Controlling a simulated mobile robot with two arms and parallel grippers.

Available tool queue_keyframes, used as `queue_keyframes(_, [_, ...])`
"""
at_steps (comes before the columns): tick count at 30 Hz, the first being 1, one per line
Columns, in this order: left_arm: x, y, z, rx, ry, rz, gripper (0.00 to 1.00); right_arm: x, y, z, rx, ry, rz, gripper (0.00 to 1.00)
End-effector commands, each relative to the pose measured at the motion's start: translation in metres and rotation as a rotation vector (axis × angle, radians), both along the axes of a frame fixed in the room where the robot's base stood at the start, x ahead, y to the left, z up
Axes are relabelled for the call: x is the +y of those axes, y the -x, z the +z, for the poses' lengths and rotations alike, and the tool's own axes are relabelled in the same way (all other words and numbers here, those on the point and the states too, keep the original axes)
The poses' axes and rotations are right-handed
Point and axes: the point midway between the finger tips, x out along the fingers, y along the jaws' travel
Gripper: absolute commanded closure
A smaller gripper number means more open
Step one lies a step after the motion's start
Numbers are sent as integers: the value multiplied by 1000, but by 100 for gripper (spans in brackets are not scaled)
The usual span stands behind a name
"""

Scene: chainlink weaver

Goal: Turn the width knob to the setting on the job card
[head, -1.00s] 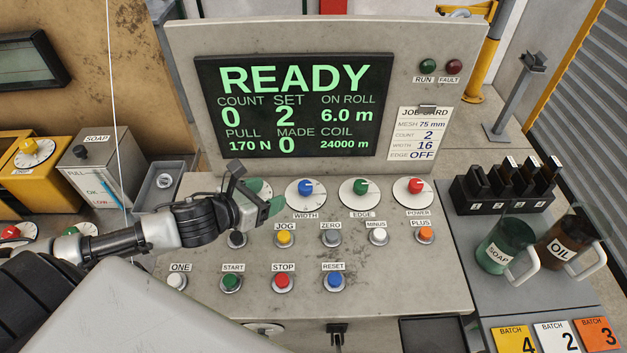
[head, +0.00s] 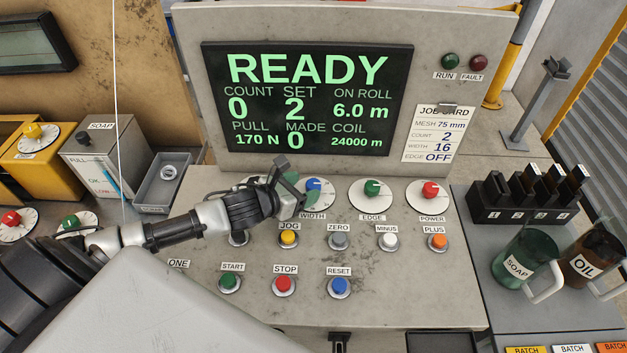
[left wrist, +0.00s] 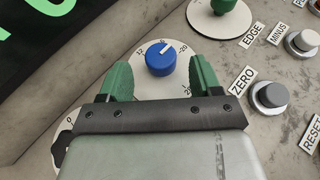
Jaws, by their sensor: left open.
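The blue width knob (head: 313,185) sits on a white dial on the console, partly covered by my left gripper (head: 300,192) in the head view. In the left wrist view, the blue knob (left wrist: 161,59) lies between and just beyond the green fingertips of my open left gripper (left wrist: 161,78), with a gap on both sides. Its white pointer line is tilted up to the right; the small scale numbers around it are hard to read exactly. The job card (head: 434,135) reads mesh 75 mm, count 2, width 16, edge OFF. My right gripper is not in view.
The green edge knob (head: 372,187) and red power knob (head: 430,189) stand right of the width knob. Push buttons, such as yellow jog (head: 289,238) and grey zero (head: 339,241), lie in front. The screen (head: 305,100) shows READY. Mugs (head: 525,262) stand at right.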

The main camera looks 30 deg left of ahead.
Motion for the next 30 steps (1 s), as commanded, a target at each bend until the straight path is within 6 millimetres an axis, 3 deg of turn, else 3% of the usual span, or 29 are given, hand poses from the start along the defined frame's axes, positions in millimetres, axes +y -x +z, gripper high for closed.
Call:
queue_keyframes(3, [-7,-18,-5,-1,2,1,36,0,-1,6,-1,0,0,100])
queue_keyframes(9, [-12,-33,-14,0,0,-1,36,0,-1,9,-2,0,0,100])
queue_keyframes(20, [-13,-36,-16,1,0,-2,36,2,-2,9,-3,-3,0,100])
queue_keyframes(30, [-13,-36,-16,1,-1,-1,84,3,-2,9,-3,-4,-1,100])
